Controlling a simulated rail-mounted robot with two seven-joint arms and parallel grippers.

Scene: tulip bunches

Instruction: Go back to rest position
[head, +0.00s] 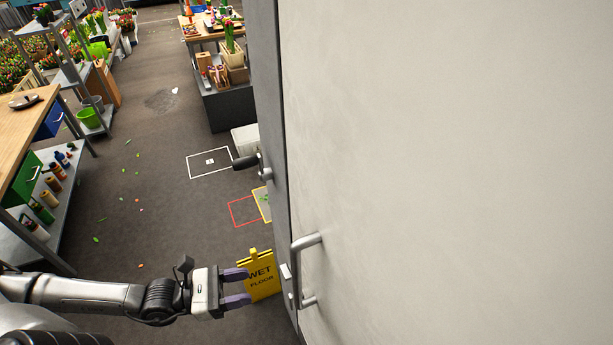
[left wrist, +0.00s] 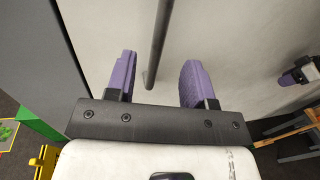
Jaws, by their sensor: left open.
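My left gripper (head: 238,287) reaches in from the left, low in the head view. Its two purple fingers are apart with nothing held. They point at the large pale door (head: 450,150), whose upright metal handle (head: 295,275) is a short way beyond the fingertips. In the left wrist view, the handle bar (left wrist: 160,42) shows between the open fingers (left wrist: 160,68). I see no contact. A small purple and dark part (left wrist: 300,72) at the right edge of that view looks like my right gripper. Its jaws are unclear.
A yellow wet floor sign (head: 263,275) stands just behind my left fingers. A workbench (head: 22,125) and shelves stand at the left. The middle floor is open, with scattered petals and leaves.

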